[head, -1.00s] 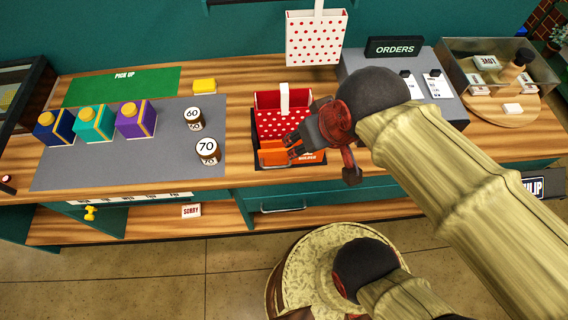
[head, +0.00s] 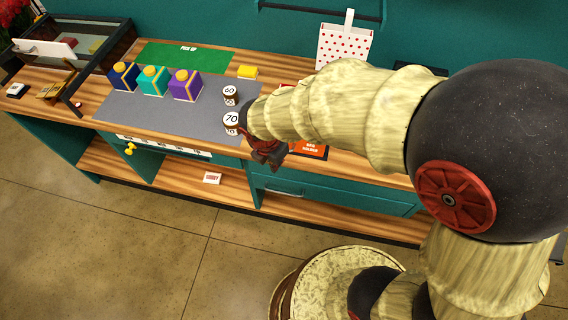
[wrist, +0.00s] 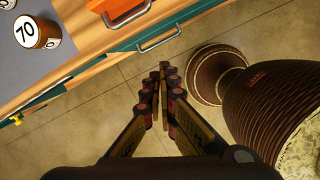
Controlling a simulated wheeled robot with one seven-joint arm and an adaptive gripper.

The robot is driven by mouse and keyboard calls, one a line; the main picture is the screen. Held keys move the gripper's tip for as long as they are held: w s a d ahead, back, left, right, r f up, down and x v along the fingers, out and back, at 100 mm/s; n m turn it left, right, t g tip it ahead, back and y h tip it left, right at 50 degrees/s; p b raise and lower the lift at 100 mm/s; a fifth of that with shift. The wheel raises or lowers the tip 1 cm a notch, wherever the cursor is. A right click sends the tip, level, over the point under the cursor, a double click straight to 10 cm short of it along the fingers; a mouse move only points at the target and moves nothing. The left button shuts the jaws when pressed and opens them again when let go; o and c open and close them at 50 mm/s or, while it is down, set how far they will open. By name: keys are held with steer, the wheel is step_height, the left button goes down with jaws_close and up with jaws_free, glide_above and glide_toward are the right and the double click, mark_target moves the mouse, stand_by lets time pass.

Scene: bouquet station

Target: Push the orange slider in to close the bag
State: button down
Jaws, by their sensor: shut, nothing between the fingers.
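The red bag is almost wholly hidden behind my arm in the head view; only a small red bit (head: 284,88) shows above the arm. An orange part with a bag holder label (head: 310,150) shows at the counter's front edge, below my arm. An orange piece (wrist: 108,7) also shows at the top of the wrist view; I cannot tell whether it is the slider or how far in the slider is. My gripper (head: 268,156) is shut and empty, in front of the counter edge. In the wrist view its fingertips (wrist: 166,68) meet above the floor, apart from the orange piece.
Cups marked 60 (head: 230,95) and 70 (head: 231,122) stand on the grey mat (head: 130,113), close left of my gripper. A drawer handle (head: 284,192) is below the counter edge. A dotted white bag (head: 343,45) hangs behind. The floor in front is clear.

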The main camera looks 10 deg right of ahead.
steer(key=w+d+f+n+b, duration=0.1)
steer(key=w+f+n+b, duration=0.1)
steer(key=w+f+n, duration=0.3)
steer(key=shift+w+d+f+t, duration=0.2)
steer(key=shift+w+f+t, duration=0.1)
steer(key=shift+w+f, duration=1.15)
steer(key=shift+s+f, duration=0.2)
steer(key=w+p, duration=0.1)
steer(key=w+d+p, duration=0.1)
steer(key=w+p, duration=0.1)
steer(key=shift+w+d+r, duration=0.1)
steer(key=shift+w+r, duration=0.05)
steer(key=shift+r, duration=0.05)
steer(key=shift+w+d+f+p, duration=0.15)
steer(key=shift+w+d+p, duration=0.1)
steer(key=shift+w+p, duration=0.45)
